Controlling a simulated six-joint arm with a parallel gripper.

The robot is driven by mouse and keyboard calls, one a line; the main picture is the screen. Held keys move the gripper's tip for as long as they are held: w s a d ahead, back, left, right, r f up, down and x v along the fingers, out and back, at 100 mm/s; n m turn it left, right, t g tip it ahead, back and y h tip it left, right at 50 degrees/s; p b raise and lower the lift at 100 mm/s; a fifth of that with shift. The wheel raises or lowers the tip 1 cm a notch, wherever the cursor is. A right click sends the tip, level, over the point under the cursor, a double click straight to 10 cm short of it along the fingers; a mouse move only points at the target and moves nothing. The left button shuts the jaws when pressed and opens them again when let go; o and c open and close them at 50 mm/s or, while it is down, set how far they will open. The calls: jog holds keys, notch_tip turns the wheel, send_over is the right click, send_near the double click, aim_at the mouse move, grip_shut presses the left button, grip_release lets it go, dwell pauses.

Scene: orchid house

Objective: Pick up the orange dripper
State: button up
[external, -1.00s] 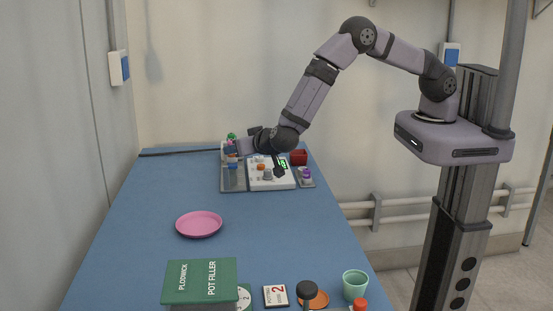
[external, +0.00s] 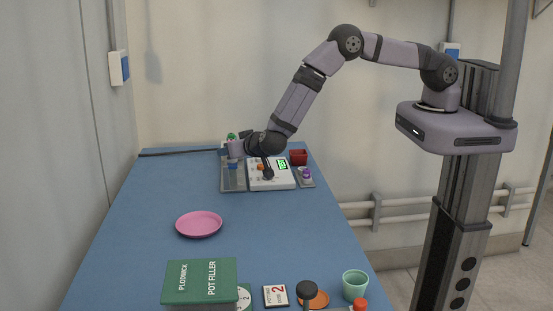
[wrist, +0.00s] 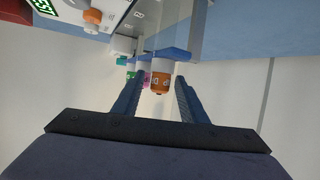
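In the wrist view, a small orange dripper (wrist: 161,82) with a white band and a blue part stands between the fingers of my gripper (wrist: 159,78). My gripper is open, with a finger on each side and narrow gaps showing. Pink and green items (wrist: 144,78) sit just beyond the left finger. In the external view my gripper (external: 234,150) reaches the grey tray (external: 228,186) at the far end of the table; the arm partly hides the small items there, so the dripper is not clear in that view.
A white device (external: 268,184) with a green display and an orange part (wrist: 93,16) is right of the tray. A red box (external: 298,157) and a purple item (external: 306,173) are beside it. A pink plate (external: 199,224) lies mid-table; a green book (external: 200,281) is in front.

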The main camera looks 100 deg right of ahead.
grip_shut()
jog(key=shift+r, duration=0.15)
jog(key=shift+r+b, duration=1.55)
jog(key=shift+r, duration=3.3)
